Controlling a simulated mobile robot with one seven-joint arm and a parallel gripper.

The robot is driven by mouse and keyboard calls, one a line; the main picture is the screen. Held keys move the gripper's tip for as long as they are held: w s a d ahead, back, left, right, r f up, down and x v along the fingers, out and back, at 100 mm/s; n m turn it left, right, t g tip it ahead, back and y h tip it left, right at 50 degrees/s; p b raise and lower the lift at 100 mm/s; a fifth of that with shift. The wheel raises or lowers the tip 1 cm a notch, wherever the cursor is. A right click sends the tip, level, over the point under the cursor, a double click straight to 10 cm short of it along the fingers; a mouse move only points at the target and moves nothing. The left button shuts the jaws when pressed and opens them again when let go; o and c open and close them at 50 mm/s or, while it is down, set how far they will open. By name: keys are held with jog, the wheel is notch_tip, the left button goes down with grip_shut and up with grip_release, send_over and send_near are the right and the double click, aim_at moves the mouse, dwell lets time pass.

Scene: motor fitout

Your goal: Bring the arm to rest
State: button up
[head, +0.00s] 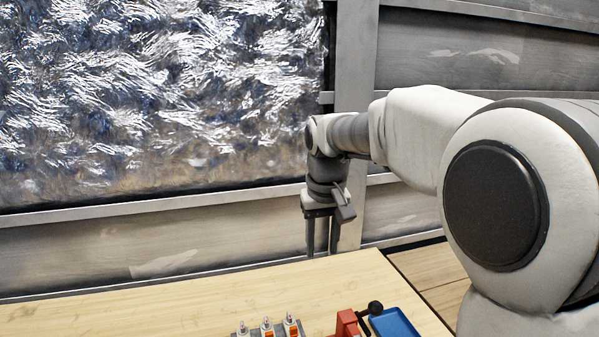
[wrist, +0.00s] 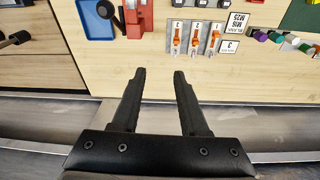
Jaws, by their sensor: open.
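My gripper (head: 322,250) hangs pointing down at the back edge of the wooden table (head: 190,300) in the head view. In the wrist view its two black fingers (wrist: 158,75) are apart, with nothing between them but bare table top. The fingertips look clear of every object on the table. My arm reaches in from the right of the head view, bent down at the wrist.
A grey panel with orange-marked switches (wrist: 195,37), a red block (wrist: 138,18) with a black ball-ended lever, and a blue tray (wrist: 97,22) are on the table. Coloured knobs (wrist: 275,37) lie to the side. A wall with a window (head: 160,100) stands behind.

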jog(key=s+d+r+m+t, duration=0.1)
jog(key=s+d+r, duration=0.15)
jog(key=s, duration=0.35)
jog(key=s+d+r+t, duration=0.1)
jog(key=s+d, duration=0.3)
jog(key=s, duration=0.2)
jog(key=s+d+f+m+t, duration=0.1)
jog(key=s+d+f, duration=0.2)
jog(key=s, duration=0.9)
jog(key=shift+s+f+t, duration=0.3)
jog(key=shift+f+t, duration=0.1)
jog(key=shift+f, duration=0.05)
jog(key=shift+d, duration=0.1)
